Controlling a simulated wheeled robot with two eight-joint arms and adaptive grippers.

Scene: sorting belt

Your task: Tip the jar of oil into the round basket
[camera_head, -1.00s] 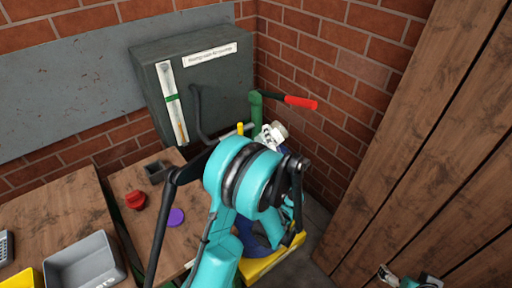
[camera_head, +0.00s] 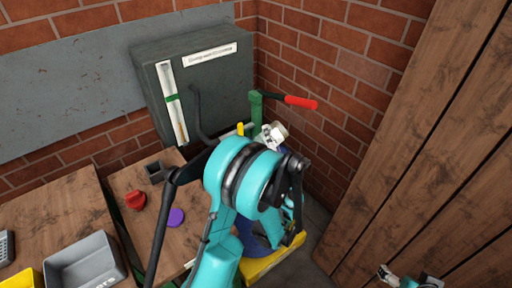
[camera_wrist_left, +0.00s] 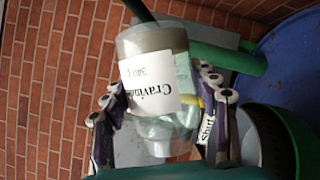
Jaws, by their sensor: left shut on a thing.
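A clear jar (camera_wrist_left: 165,75) with a white label, printed "Cravin..." and "340 g", is in the left wrist view. My left gripper (camera_wrist_left: 163,98) is shut on the jar, with purple and white fingers on both sides of it. In the head view the gripper (camera_head: 268,138) is a small white shape beyond my teal arm, with part of the jar (camera_head: 280,130) showing pale beside it. A blue rounded container (camera_wrist_left: 292,58) lies to the right of the jar, apart from it. I cannot tell whether it is the round basket. My right gripper (camera_head: 408,278) shows only partly at the bottom right.
A green stand with a red-handled lever (camera_head: 300,102) rises just behind the jar. A dark grey box (camera_head: 215,85) is against the brick wall. On the wooden table are a red knob (camera_head: 136,200), a purple disc (camera_head: 176,217) and a grey bin (camera_head: 85,268). A plank wall closes the right.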

